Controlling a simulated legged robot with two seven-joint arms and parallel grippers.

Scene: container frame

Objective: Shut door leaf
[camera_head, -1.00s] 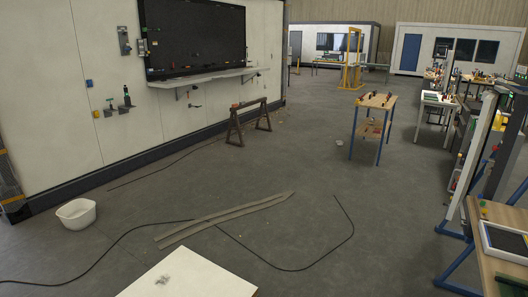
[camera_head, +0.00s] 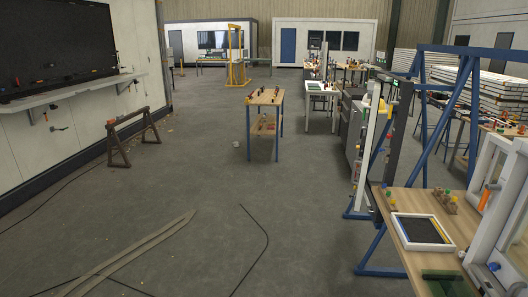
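Neither of my grippers is in view. At the right, a tall narrow white upright frame (camera_head: 369,140) stands on blue feet beside the wooden bench. A dark panel is next to it. I cannot tell whether either is the door leaf.
The wooden bench (camera_head: 397,207) at right holds a white-framed tray (camera_head: 421,231) and loose parts. A small table (camera_head: 265,98) stands mid-floor, and a trestle (camera_head: 132,135) stands at left. Flat strips (camera_head: 128,254) and a dark cable (camera_head: 267,240) lie on the otherwise open floor.

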